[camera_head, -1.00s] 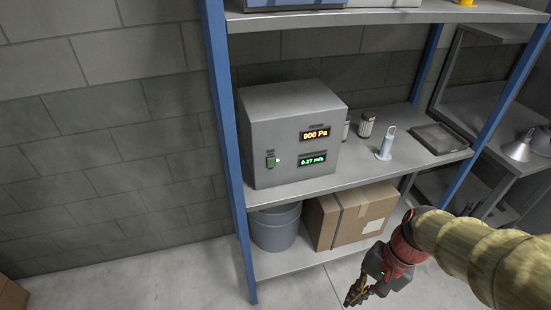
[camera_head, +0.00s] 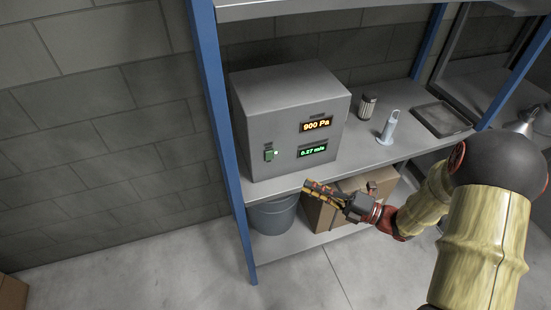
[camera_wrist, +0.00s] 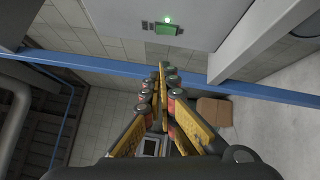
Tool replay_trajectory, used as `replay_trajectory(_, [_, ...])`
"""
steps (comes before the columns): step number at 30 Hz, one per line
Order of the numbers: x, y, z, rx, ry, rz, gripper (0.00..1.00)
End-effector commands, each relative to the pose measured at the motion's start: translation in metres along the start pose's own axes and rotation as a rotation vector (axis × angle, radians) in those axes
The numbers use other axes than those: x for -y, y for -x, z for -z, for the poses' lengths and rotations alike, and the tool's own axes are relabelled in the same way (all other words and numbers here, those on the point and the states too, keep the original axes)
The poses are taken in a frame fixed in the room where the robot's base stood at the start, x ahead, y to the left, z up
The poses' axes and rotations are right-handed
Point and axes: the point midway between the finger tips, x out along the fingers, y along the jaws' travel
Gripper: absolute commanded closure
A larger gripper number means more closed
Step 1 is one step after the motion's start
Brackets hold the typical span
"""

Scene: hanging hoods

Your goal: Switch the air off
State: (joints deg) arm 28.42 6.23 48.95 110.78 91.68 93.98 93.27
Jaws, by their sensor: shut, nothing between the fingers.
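A grey control box (camera_head: 290,90) stands on the shelf. Its front has an orange display (camera_head: 316,125) reading 900 Pa and a green display (camera_head: 312,151) reading 0.27 m/s. A small green switch (camera_head: 269,153) with a lit green lamp beside it sits at the left of the front. In the wrist view the switch (camera_wrist: 167,29) and its lit lamp (camera_wrist: 167,19) show at the top. My gripper (camera_head: 308,187) is shut and empty, in front of and below the box, apart from the switch. In the wrist view its fingers (camera_wrist: 161,70) point towards the box.
A blue upright post (camera_head: 226,140) stands left of the box. A filter canister (camera_head: 367,106), a pale handled item (camera_head: 388,127) and a flat tray (camera_head: 441,118) are on the shelf to the right. A bucket (camera_head: 273,216) and a cardboard box (camera_head: 322,211) sit below.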

Motion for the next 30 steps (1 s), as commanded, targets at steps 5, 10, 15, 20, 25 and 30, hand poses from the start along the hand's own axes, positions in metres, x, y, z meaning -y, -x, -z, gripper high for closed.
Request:
replay_trajectory(5, [-0.004, 0.0, 0.001, -0.002, -0.093, -0.014, 1.0])
replay_trajectory(10, [-0.004, 0.0, 0.001, -0.003, -0.106, -0.013, 1.0])
replay_trajectory(15, [-0.004, 0.0, 0.001, -0.004, -0.105, -0.013, 1.0])
replay_trajectory(20, [-0.003, -0.007, 0.001, -0.006, -0.103, -0.013, 1.0])
replay_trajectory(25, [-0.003, -0.03, 0.003, -0.01, -0.101, -0.013, 1.0])
replay_trajectory(30, [-0.003, -0.061, 0.003, -0.009, -0.1, -0.013, 1.0])
